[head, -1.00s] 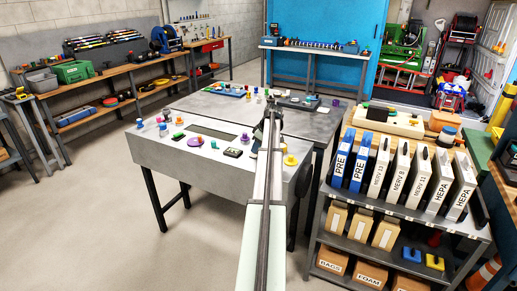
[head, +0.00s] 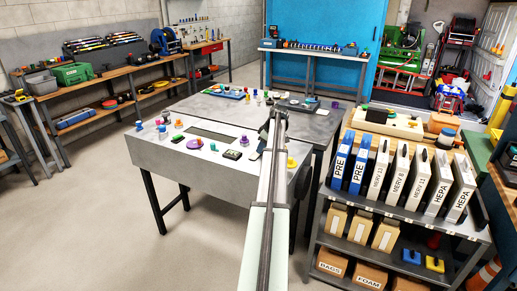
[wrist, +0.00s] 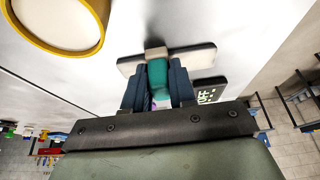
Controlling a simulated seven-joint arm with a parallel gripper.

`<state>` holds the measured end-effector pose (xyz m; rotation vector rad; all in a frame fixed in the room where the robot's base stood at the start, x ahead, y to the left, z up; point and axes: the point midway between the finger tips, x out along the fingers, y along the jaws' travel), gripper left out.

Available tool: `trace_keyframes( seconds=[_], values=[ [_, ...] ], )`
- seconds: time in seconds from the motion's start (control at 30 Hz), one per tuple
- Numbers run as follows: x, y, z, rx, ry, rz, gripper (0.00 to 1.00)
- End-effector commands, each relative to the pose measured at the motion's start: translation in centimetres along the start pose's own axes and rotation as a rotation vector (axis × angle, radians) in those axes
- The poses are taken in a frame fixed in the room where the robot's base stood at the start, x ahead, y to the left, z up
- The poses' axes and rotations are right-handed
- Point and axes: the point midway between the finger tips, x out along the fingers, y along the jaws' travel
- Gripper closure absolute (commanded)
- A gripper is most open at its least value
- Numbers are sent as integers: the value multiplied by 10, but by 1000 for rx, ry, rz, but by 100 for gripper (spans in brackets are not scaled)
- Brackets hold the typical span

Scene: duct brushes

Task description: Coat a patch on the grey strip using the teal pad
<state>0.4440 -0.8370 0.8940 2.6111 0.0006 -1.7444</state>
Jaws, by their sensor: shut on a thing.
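My gripper (wrist: 158,88) is shut on the teal pad (wrist: 158,74), whose teal body shows between the two dark blue fingers. A tan block (wrist: 155,53) sits at its far end, in front of a pale dark-edged plate (wrist: 195,56); I cannot tell if they touch. In the head view my gripper (head: 272,128) is over the right part of the grey worktable (head: 165,152), and the pad cannot be made out there.
A yellow round thing (head: 291,162) stands right of the arm and looms close in the wrist view (wrist: 62,22). Several small coloured items stand at the table's left.

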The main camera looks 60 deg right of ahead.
Motion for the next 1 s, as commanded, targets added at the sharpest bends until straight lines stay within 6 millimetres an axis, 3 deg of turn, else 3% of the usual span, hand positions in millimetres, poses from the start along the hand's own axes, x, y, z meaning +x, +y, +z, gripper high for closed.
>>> trace_keyframes(
  seconds=[0.43,0.57,1.0],
  values=[
    [17,0,-39,1,0,-1,99],
    [16,15,-38,2,0,0,99],
    [0,12,1,2,-1,-1,99]
  ],
)
